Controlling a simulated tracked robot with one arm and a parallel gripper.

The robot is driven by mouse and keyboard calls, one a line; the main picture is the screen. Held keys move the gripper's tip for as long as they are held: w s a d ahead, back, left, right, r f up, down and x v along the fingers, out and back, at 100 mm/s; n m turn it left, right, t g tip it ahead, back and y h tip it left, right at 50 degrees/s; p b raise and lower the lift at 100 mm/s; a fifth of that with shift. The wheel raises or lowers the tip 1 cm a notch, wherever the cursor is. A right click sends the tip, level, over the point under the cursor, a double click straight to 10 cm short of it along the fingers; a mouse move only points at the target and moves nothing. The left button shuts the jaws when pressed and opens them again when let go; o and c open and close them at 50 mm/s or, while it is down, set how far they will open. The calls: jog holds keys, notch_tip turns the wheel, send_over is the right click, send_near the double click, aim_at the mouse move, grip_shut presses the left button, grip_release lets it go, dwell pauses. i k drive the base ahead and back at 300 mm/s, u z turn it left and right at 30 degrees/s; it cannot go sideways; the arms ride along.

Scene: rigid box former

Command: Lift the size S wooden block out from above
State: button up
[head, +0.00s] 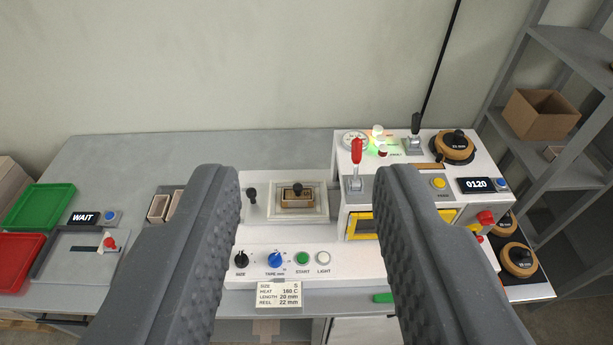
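A small wooden block (291,203) with a dark knob (297,188) on top sits in the pale square recess of the white machine (262,254), between my fingers in the picture. The card (279,295) on the machine's front reads size S. My gripper (314,190) is open and empty, its two dark fingers wide apart in the foreground and well short of the block. The fingers hide parts of the machine and table on both sides.
A taller white unit stands right of the block, with a red-handled lever (357,165) and a yellow-framed window (362,224). A black-knobbed lever (252,194) stands left of the block. Green (41,206) and red (18,258) trays lie far left. Shelves (570,110) stand right.

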aim_at(298, 193)
jog(key=u, duration=0.05)
jog(key=i, duration=1.15)
